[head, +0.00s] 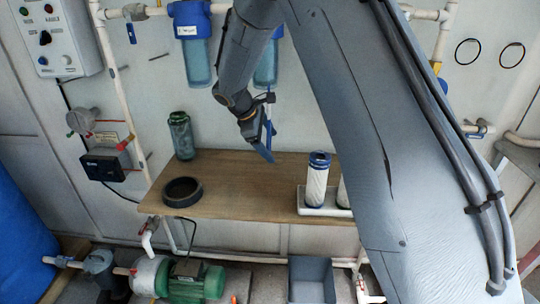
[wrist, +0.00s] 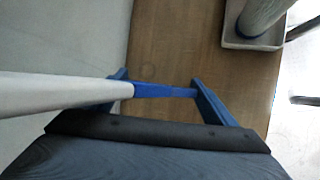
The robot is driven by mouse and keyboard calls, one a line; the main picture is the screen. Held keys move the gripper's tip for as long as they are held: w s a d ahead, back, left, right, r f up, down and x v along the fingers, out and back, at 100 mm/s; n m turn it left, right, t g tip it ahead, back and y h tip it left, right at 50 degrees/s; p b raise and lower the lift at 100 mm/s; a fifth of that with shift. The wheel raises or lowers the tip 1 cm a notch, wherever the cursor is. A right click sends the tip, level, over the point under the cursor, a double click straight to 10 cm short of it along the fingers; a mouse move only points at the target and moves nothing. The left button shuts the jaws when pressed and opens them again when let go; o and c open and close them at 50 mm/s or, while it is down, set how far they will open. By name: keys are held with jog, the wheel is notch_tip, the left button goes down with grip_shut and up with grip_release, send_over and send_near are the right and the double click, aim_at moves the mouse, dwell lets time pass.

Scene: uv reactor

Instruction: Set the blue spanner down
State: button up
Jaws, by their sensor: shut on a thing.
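My gripper (head: 266,152) is over the wooden bench in the head view, its blue fingers pointing down. In the wrist view my gripper (wrist: 160,82) is shut on the blue spanner (wrist: 165,91). A blue part of the spanner lies crosswise between the fingers, and a long pale part runs out to the left edge. In the head view the spanner (head: 269,128) is a thin, mostly hidden strip beside my gripper. The bench (head: 235,203) lies below; I cannot tell how large the gap is.
A dark green cylinder (head: 181,136) and a black ring (head: 182,192) stand on the bench's left part. A white tray (head: 324,210) with white cartridges (head: 317,178) stands at the right. The middle of the bench is clear. Blue filter housings (head: 193,45) hang on the wall behind.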

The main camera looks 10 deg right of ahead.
jog(key=f, duration=0.1)
jog(key=w+f+p, duration=0.1)
jog(key=f, duration=0.1)
jog(key=shift+d, duration=0.15)
notch_tip(320, 180, down, 3)
jog(key=shift+f+p, duration=0.2)
jog(key=shift+p, duration=0.35)
jog(key=shift+w+f+p, duration=0.2)
jog(key=shift+f+p, duration=0.1)
jog(key=shift+p, duration=0.05)
jog(key=shift+f, duration=0.15)
jog(key=o, duration=1.1)
